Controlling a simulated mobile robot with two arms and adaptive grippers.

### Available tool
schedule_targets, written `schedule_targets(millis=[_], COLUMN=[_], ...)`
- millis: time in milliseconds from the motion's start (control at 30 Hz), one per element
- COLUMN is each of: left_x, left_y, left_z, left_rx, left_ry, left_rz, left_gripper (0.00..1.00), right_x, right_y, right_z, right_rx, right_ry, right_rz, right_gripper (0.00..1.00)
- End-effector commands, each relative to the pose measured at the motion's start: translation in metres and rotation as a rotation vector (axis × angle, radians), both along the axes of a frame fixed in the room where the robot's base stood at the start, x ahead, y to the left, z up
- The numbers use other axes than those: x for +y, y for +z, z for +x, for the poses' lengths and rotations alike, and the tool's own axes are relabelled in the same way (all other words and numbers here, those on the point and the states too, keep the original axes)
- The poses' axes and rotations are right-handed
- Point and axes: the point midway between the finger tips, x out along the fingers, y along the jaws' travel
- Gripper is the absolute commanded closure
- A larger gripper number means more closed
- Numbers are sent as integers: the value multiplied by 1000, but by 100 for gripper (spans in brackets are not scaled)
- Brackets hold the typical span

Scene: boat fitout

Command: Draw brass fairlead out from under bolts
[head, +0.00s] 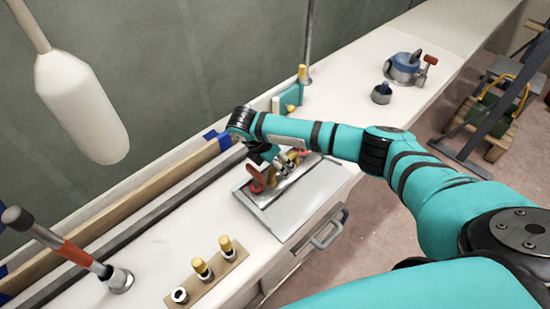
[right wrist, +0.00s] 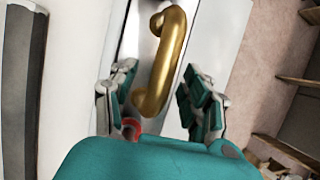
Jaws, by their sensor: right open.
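The brass fairlead (right wrist: 172,58) is a curved golden bar on a pale metal surface in the right wrist view. My right gripper (right wrist: 159,72) is open, with one finger on each side of the fairlead and gaps on both sides. Whether it touches the fairlead cannot be told. In the head view the right gripper (head: 281,160) is low over a grey tray-like plate (head: 290,214), and the fairlead is mostly hidden by it. The bolts cannot be made out clearly. A red part (head: 256,186) shows beside the gripper. My left gripper is not in view.
A wooden strip (head: 214,275) with several upright yellow-topped pieces lies at the front. A red-banded lever (head: 67,248) stands at the left. A white fender (head: 82,108) hangs at the upper left.

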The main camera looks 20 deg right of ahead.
Motion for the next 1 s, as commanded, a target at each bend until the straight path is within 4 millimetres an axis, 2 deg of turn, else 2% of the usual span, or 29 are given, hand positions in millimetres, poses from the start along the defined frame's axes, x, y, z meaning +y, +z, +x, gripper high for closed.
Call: schedule_targets(millis=[100,300,667,1000], left_x=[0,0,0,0], left_y=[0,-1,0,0], left_z=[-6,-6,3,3], left_rx=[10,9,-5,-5], left_ry=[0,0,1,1], left_rz=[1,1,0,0], left_gripper=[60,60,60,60], right_x=[-1,-1,-1,-1], right_y=[-2,-2,-2,-2], right_z=[0,0,0,0], right_rx=[0,0,-1,-1], right_ry=[0,0,1,0], right_rz=[0,0,-1,0], right_gripper=[51,51,98,100])
